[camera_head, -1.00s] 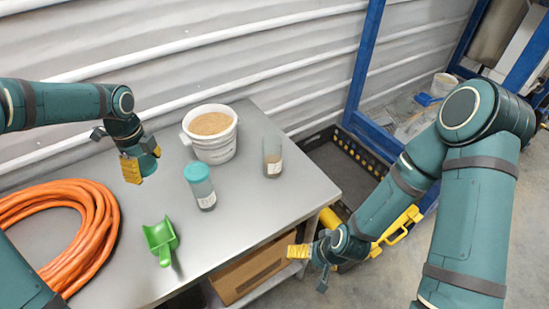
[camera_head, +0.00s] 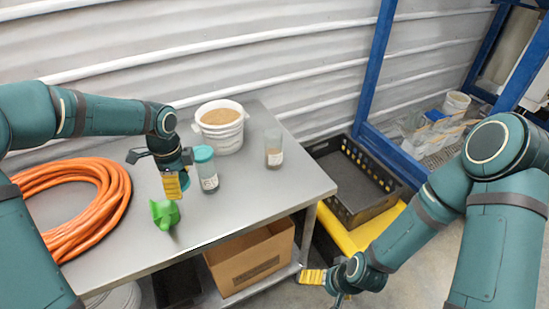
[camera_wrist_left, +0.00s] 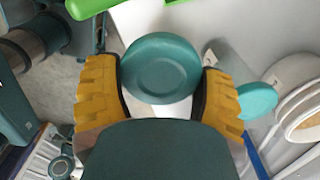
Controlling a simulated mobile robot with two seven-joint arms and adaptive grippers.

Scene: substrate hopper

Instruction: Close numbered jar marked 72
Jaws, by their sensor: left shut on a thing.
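My left gripper (camera_head: 178,184) hangs over the table, left of the teal-lidded jar. In the left wrist view its yellow fingers (camera_wrist_left: 160,95) are shut on a round teal lid (camera_wrist_left: 160,66). A clear jar with a teal lid (camera_head: 206,172) stands upright close to the right of this gripper; its lid also shows in the left wrist view (camera_wrist_left: 258,100). An open clear jar (camera_head: 273,152) with brown contents and a white label stands further right. The label numbers are too small to read. My right gripper (camera_head: 318,282) is low, off the table's right side; its jaw opening is unclear.
A white bucket of tan material (camera_head: 222,137) stands behind the jars. A green scoop (camera_head: 165,214) lies in front of my left gripper, and an orange hose coil (camera_head: 85,235) lies left. The grey table's (camera_head: 260,200) front right is clear. A black crate (camera_head: 345,205) stands beyond.

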